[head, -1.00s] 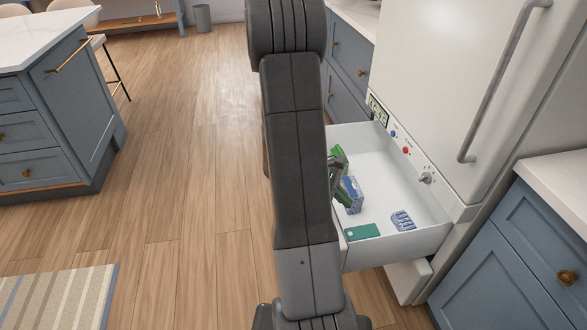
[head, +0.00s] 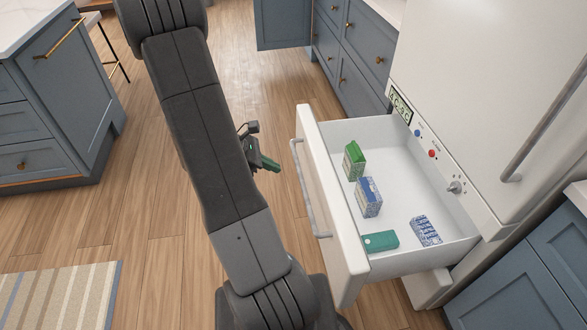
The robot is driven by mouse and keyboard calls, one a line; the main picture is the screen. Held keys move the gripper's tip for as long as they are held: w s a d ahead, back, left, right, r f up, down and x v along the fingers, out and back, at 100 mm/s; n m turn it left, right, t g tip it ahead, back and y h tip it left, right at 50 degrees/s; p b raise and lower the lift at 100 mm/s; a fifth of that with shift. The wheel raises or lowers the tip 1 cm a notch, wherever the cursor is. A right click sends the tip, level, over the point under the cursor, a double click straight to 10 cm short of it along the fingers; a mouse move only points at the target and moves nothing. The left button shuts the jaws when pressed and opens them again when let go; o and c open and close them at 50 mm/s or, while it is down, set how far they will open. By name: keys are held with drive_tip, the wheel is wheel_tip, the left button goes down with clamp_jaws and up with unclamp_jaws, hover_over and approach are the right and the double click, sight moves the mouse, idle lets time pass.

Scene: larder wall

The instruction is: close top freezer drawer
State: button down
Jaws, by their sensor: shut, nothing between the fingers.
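The top freezer drawer (head: 332,205) stands pulled out from the white fridge-freezer, with its white front and grey bar handle (head: 308,190) facing left. Inside lie a green carton (head: 354,161), a blue and white box (head: 368,197), a teal box (head: 380,241) and a blue and white pack (head: 426,231). My gripper (head: 272,166) is shut and empty. It appears left of the drawer front, apart from the handle, partly hidden behind my arm.
The freezer's control panel (head: 432,154) with a display and knobs sits above the drawer. Blue cabinets (head: 350,50) stand behind, and another blue cabinet (head: 530,270) is at the lower right. A kitchen island (head: 60,120) is at the left. Wooden floor lies open between.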

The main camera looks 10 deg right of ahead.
sight(320, 181)
drive_tip(key=x, duration=0.4)
drive_tip(key=d+r+b+x, duration=0.1)
drive_tip(key=x, duration=0.3)
drive_tip(key=b+x, duration=0.1)
drive_tip(key=x, duration=0.3)
drive_tip(key=shift+s+d+r, duration=0.2)
drive_tip(key=shift+r, duration=0.15)
drive_tip(key=shift+d, duration=0.5)
drive_tip(key=w+d+b, duration=0.1)
drive_tip(key=d+b, duration=0.5)
drive_tip(key=d, duration=2.7)
drive_tip(key=shift+w, duration=0.1)
